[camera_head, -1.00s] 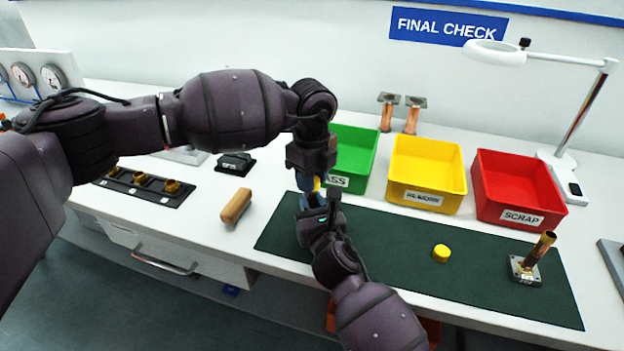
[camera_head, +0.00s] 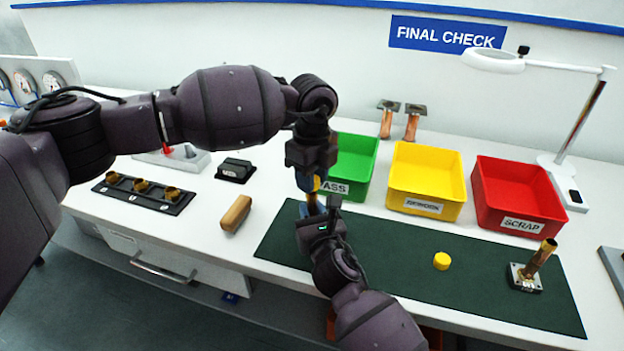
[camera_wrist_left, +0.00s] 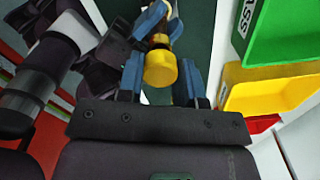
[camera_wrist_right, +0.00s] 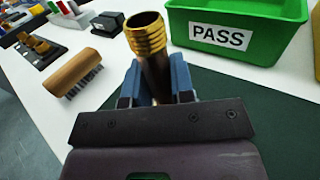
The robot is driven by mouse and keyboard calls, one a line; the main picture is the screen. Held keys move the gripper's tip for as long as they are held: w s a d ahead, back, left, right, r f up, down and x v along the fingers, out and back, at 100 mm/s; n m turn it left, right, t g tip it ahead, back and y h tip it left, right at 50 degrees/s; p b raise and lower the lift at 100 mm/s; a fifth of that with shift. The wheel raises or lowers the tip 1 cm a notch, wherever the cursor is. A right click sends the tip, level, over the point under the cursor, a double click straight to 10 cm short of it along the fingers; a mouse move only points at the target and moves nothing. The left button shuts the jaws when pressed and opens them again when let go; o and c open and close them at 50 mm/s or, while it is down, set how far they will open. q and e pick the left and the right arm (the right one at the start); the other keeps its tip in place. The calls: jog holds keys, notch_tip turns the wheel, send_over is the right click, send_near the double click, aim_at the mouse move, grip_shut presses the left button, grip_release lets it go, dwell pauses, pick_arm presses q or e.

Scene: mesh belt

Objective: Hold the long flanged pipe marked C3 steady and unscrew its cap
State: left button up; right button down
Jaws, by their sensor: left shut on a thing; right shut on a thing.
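My right gripper (camera_wrist_right: 160,85) is shut on a flanged pipe (camera_wrist_right: 149,45). In the right wrist view the pipe's brass threaded end points up, open and bare, with no cap on it. The C3 mark and the flange cannot be seen. My left gripper (camera_wrist_left: 160,75) is shut on a yellow cap (camera_wrist_left: 160,70), and brass shows just beyond the cap. In the head view my left gripper (camera_head: 312,190) is right above my right gripper (camera_head: 322,215); the arms hide most of the pipe and cap.
A loose yellow cap (camera_head: 441,261) and another pipe (camera_head: 540,258) on its flange stand on the green mat (camera_head: 400,265). Behind are green (camera_head: 357,160), yellow (camera_head: 428,180) and red (camera_head: 515,195) bins. A brush (camera_head: 236,213) lies left of the mat.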

pick_arm(q)
jog(key=shift+r, duration=1.6)
pick_arm(e)
jog(key=c, duration=0.9)
grip_release()
jog(key=shift+s, duration=0.1)
